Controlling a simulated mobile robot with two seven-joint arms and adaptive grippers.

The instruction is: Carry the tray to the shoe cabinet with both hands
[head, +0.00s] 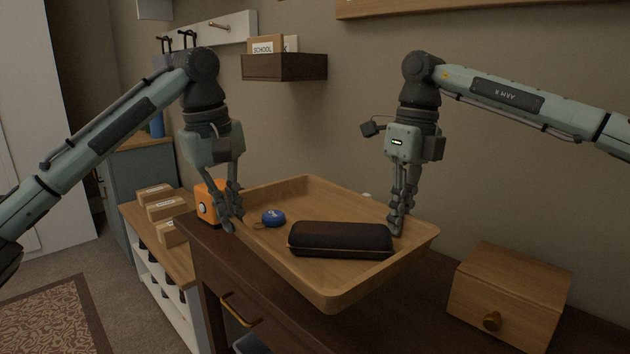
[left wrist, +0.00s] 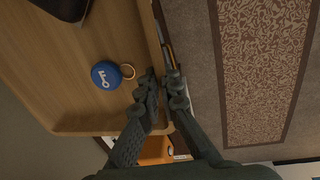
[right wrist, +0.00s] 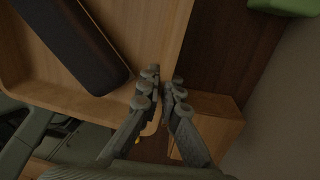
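The wooden tray (head: 345,283) is at or just above the dark table (head: 420,320), with its near corner past the front edge. A dark oblong case (head: 340,240) and a blue round key tag with a ring (head: 273,217) lie in it. My left gripper (head: 232,222) is closed around the tray's left rim, which runs between its fingers (left wrist: 162,82). My right gripper (head: 396,228) is closed around the opposite rim; its fingers (right wrist: 164,82) straddle that wall. A low white cabinet (head: 158,272) with a wooden top and shoes on its shelves stands at the left.
An orange box (head: 204,204) stands close to the tray's left end. Several small labelled boxes (head: 165,208) line the low cabinet's top. A wooden drawer box (head: 510,295) stands on the table at right. A dark wall shelf (head: 284,67) hangs behind. Carpet floor shows at lower left.

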